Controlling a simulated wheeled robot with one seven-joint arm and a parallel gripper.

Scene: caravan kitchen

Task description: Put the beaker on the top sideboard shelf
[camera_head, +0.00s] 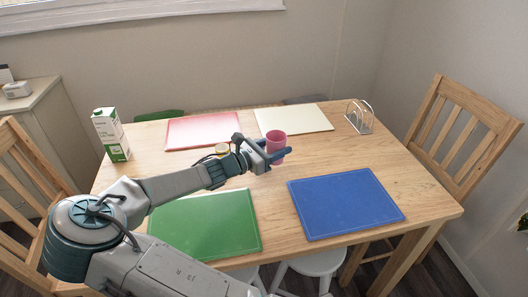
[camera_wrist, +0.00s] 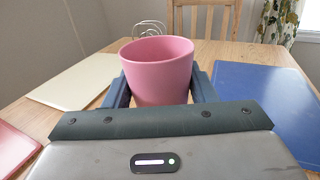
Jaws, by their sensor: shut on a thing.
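A pink beaker (camera_head: 276,146) is upright over the middle of the wooden table, between the cream and blue mats. My gripper (camera_head: 272,156) is shut on it, with one finger on each side. In the wrist view the beaker (camera_wrist: 158,70) is between the two dark fingers and its open rim faces up. I cannot tell whether its base touches the table. At the far left stands a light sideboard (camera_head: 38,110); only its top and part of its side show, and its shelves cannot be made out.

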